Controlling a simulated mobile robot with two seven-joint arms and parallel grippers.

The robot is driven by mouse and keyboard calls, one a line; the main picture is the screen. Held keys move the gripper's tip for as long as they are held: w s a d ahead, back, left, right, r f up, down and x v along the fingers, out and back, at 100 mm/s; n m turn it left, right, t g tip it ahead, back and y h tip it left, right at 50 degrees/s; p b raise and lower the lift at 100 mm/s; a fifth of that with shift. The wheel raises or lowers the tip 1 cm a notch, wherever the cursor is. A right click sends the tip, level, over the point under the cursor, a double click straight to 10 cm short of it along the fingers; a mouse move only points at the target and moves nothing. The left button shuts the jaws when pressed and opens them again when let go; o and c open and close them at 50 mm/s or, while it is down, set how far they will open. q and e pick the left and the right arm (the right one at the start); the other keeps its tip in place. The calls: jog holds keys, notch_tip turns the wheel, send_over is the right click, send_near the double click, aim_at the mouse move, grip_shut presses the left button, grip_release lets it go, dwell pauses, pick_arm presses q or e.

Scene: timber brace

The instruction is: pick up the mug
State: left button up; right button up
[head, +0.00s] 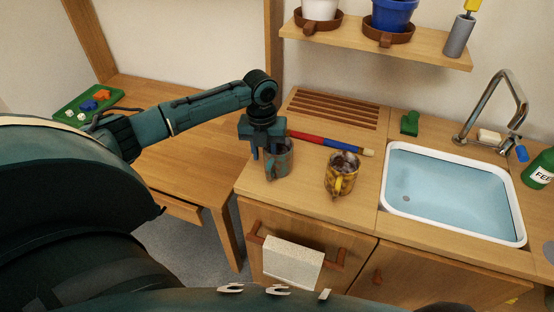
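A grey-blue mug (281,158) stands upright on the wooden counter, near its left end. A brown and yellow patterned mug (340,178) with a yellow handle stands to its right, with dark contents. My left gripper (264,158) points down at the left side of the grey-blue mug, its fingers overlapping the rim in the head view. The fingertips are small and partly merge with the mug, so I cannot tell whether they are apart or closed on it. My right gripper is not in view.
A red and blue stick (322,142) lies behind the mugs. A slatted rack (333,108) and a green object (409,123) are farther back. The water-filled sink (455,192) is on the right. A shelf (430,46) with pots hangs above. A towel (292,262) hangs in front.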

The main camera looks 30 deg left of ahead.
pick_arm(q)
jog(key=shift+f, duration=1.4)
jog(key=shift+c, duration=0.3)
grip_shut()
